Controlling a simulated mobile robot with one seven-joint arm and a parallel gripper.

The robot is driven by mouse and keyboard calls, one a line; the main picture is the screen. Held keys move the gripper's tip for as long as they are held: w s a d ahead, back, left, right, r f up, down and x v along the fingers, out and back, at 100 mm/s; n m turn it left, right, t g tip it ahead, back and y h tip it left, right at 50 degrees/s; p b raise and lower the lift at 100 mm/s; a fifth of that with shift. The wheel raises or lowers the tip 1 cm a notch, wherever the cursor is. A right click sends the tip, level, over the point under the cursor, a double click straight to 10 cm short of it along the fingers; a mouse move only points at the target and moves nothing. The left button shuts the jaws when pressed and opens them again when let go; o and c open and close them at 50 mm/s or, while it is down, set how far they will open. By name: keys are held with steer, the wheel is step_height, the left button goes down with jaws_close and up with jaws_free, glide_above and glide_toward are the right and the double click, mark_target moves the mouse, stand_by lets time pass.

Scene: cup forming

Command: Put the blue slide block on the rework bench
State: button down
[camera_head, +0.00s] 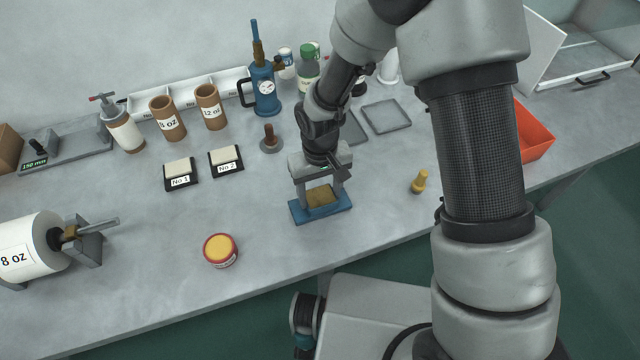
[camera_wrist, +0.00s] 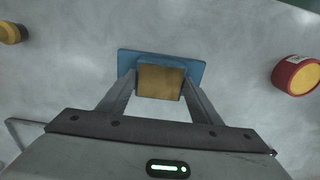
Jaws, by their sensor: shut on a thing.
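The blue slide block (camera_head: 336,211) has a flat blue base and a brass-coloured pad on top. In the head view it is at the middle of the grey bench (camera_head: 270,255), toward the front edge. My gripper (camera_head: 320,185) is above it, pointing down, with its fingers on either side of the brass-topped part. In the wrist view the blue slide block (camera_wrist: 195,70) shows its brass face (camera_wrist: 160,82) between my two fingers (camera_wrist: 158,90), which are shut on it. I cannot tell whether the base touches the bench.
A red tin with a yellow top (camera_head: 220,251) stands front left. A small brass-coloured part (camera_head: 419,181) is to the right. No 1 (camera_head: 180,173) and No 2 (camera_head: 226,161) pads, cups and a blue oil can (camera_head: 264,92) stand behind. An orange bin (camera_head: 534,132) is right.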

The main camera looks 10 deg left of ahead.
mark_target(320, 197)
steer(key=shift+w+f, duration=0.1)
steer(key=shift+f, duration=0.05)
steer(key=shift+f, duration=0.1)
steer(key=c, duration=0.6)
jaws_free()
step_height(320, 197, up, 12)
steer(key=shift+r, duration=0.2)
